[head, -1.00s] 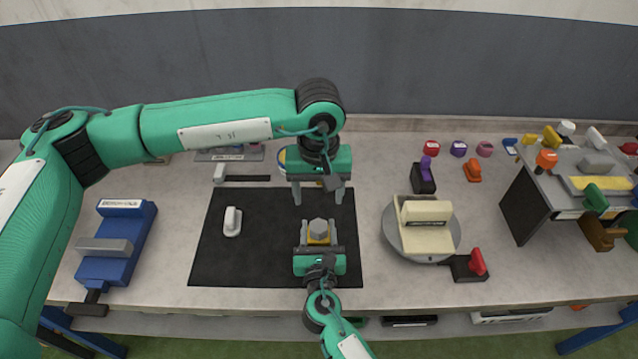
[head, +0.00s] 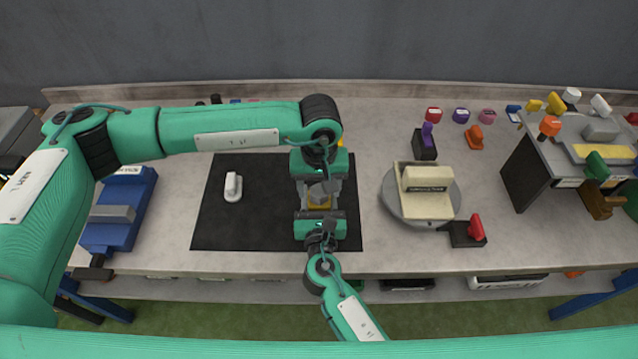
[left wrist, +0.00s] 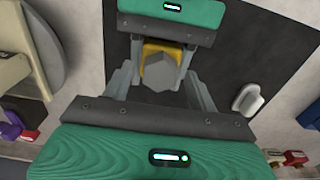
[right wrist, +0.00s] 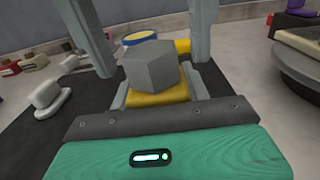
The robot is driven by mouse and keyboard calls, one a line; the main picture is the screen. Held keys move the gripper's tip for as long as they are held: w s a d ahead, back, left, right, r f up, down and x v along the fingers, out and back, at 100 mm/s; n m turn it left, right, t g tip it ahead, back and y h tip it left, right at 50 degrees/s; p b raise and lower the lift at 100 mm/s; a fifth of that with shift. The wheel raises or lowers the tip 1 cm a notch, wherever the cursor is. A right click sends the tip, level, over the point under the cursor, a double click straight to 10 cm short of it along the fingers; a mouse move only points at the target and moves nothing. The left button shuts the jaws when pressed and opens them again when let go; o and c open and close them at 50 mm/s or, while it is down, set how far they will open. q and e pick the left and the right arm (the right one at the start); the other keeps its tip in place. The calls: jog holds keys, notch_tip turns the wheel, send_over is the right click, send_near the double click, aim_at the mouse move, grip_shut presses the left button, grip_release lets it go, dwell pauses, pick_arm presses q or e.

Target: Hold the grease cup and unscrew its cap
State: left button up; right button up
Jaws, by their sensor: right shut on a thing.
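The grease cup has a yellow body (right wrist: 158,97) and a grey hexagonal cap (right wrist: 152,68) on top. It stands upright over the black mat (head: 265,225). My right gripper (head: 319,207) is shut on the yellow body from the near side. My left gripper (head: 319,191) points down from above, its open fingers on either side of the cap. In the left wrist view the cap (left wrist: 160,72) lies between these fingers, with gaps at the sides. The cup's lower part is hidden by my right gripper.
A white handled piece (head: 233,187) lies on the mat's left part. A blue fixture (head: 120,225) stands left of the mat. A round turntable (head: 392,205) bearing a cream block stands to the right. Several coloured knobs and a slanted stand (head: 515,180) are farther right.

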pick_arm(q)
jog(key=c, duration=0.9)
jog(key=n, duration=0.5)
jog(key=shift+n, duration=0.5)
jog(key=n, duration=0.4)
jog(key=shift+n, duration=1)
jog(key=n, duration=0.5)
jog(key=shift+n, duration=0.3)
